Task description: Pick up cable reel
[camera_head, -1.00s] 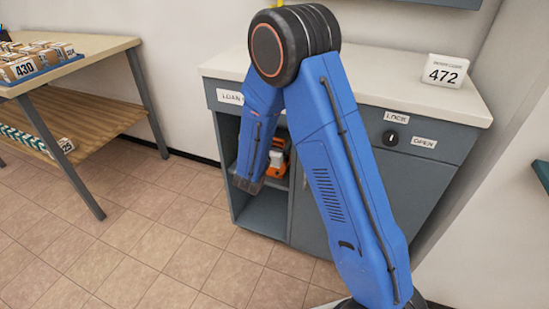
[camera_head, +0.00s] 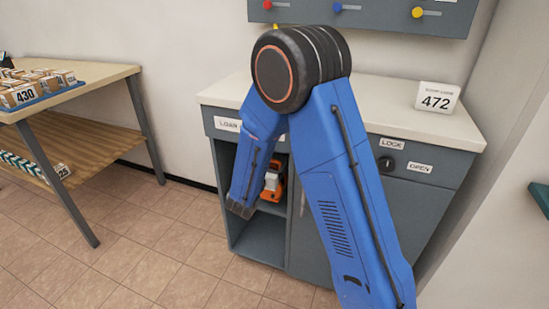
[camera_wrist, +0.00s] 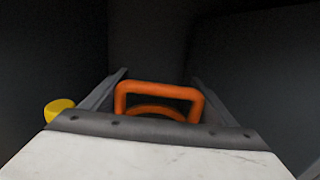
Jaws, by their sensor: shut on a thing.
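The orange cable reel (camera_head: 277,166) is inside the open left bay of the grey cabinet, partly behind my blue arm. In the wrist view, its orange handle (camera_wrist: 158,87) stands between the two grey fingers of my gripper (camera_wrist: 158,79), with a curved orange part below it. My gripper is shut on the reel. The lower part of the reel is hidden by my gripper's body in the wrist view. In the head view the fingers are too small to make out.
The grey cabinet (camera_head: 430,194) has a pale countertop (camera_head: 385,102) carrying a 472 sign (camera_head: 437,97). A yellow object (camera_wrist: 58,108) is left of the fingers in the dark bay. A wooden table (camera_head: 95,80) with boxes stands at the left. Floor between them is clear.

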